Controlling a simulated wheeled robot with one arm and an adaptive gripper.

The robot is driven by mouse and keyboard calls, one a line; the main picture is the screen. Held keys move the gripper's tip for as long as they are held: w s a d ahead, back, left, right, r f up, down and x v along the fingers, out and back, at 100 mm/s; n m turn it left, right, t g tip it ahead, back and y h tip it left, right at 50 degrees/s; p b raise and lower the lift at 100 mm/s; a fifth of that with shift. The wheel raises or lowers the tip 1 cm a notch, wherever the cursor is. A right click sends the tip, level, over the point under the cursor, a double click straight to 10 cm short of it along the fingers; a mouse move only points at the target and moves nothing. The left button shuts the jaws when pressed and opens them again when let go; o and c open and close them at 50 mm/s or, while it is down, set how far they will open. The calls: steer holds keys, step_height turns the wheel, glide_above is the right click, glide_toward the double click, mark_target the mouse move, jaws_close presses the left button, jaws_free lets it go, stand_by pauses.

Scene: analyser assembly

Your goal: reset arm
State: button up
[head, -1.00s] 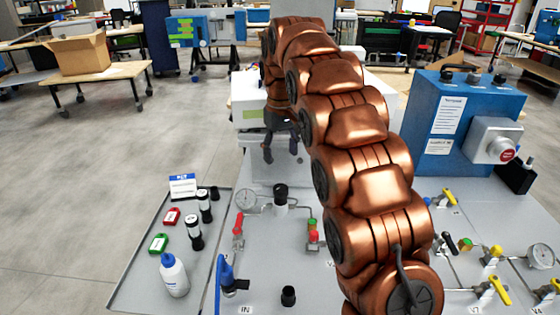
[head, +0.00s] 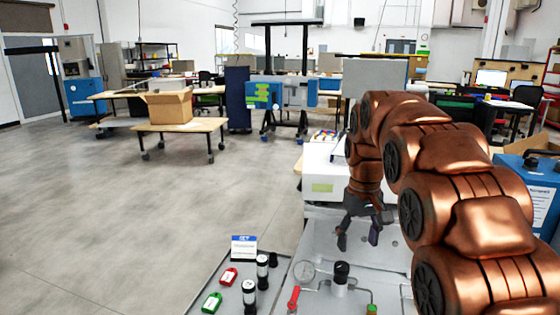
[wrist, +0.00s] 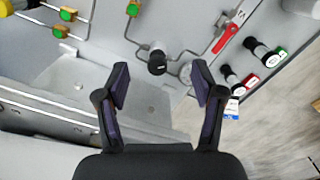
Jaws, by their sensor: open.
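My copper arm (head: 440,180) reaches forward from the right side of the head view and bends down at its far end. My gripper (head: 358,240) hangs there with its fingers spread and nothing between them, above the back of the grey panel (head: 385,257). In the wrist view my gripper (wrist: 161,88) also shows open and empty, with a black-capped fitting (wrist: 157,62) beyond the fingertips. The same black-capped fitting (head: 341,278) stands in front of the gripper in the head view, apart from it.
A gauge (head: 304,271) and a red-handled valve (head: 293,297) sit left on the panel. Black-and-white cylinders (head: 249,296), a red tag (head: 228,277) and a green tag (head: 212,302) lie further left. A white box (head: 325,180) stands behind the gripper, a blue cabinet (head: 543,190) at right.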

steer(key=s+f+m+p, duration=0.1)
steer(key=s+f+p, duration=0.1)
steer(key=s, duration=1.5)
steer(key=s+f+m+g+p, duration=0.1)
steer(key=s+f+p, duration=0.2)
steer(key=s, duration=1.5)
steer(key=shift+a+f, duration=0.3)
steer(key=shift+a, duration=0.05)
stand_by(1.7)
